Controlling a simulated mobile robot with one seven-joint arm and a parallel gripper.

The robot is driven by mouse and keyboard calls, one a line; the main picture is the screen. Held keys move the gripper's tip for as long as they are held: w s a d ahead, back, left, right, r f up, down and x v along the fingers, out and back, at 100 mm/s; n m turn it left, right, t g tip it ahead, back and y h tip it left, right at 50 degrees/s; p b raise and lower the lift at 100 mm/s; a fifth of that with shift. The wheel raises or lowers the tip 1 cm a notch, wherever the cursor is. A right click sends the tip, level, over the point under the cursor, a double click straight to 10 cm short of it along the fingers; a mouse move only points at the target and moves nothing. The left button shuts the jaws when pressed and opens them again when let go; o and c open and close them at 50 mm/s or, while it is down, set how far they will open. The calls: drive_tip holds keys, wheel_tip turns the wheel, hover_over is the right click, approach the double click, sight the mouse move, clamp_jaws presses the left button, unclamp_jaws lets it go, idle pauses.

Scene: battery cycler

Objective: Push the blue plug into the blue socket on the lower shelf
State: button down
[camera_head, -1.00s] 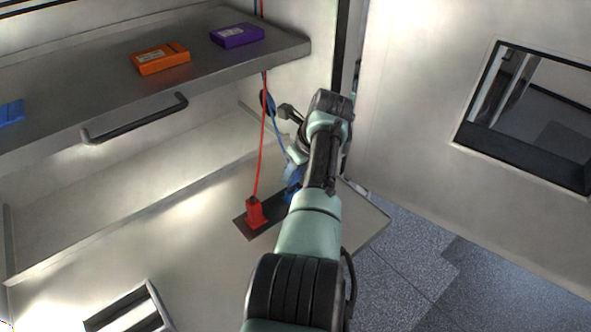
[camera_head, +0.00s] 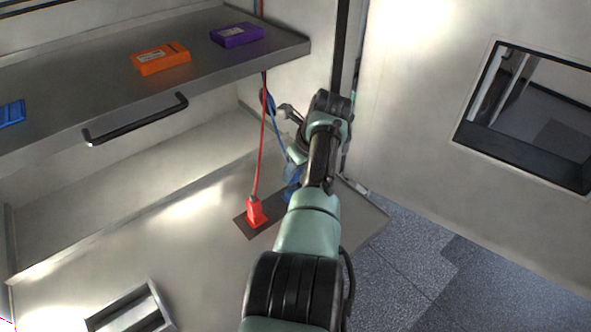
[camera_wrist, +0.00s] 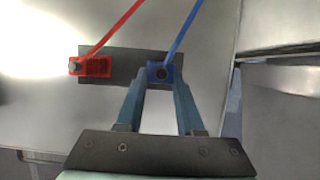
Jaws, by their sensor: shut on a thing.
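The blue plug (camera_wrist: 162,73) is between the fingertips of my gripper (camera_wrist: 161,84) in the wrist view, with its blue cable running up and right. My gripper is shut on it, over the right end of a dark plate (camera_wrist: 124,61) on the lower shelf (camera_head: 185,235). The blue socket cannot be made out; the plug and fingers cover that spot. I cannot tell how deep the plug sits. In the head view my arm hides most of the plate's right end, and only a bit of blue (camera_head: 291,188) shows beside it.
A red plug (camera_head: 256,212) with a red cable stands at the plate's left end. The upper shelf (camera_head: 90,95) carries orange (camera_head: 160,58), purple (camera_head: 237,35) and blue (camera_head: 11,113) boxes, with a dark handle (camera_head: 135,120) along its front. An open door (camera_head: 420,110) stands at the right.

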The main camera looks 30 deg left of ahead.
drive_tip(key=shift+f+b, duration=0.95)
drive_tip(key=shift+f, duration=0.5)
idle(2.0)
drive_tip(key=shift+c, duration=2.2)
unclamp_jaws()
drive_tip(key=shift+r, duration=0.1)
drive_tip(key=b+v, duration=0.2)
drive_tip(key=v, duration=1)
drive_tip(key=shift+d+r, duration=0.2)
drive_tip(key=shift+r, duration=0.15)
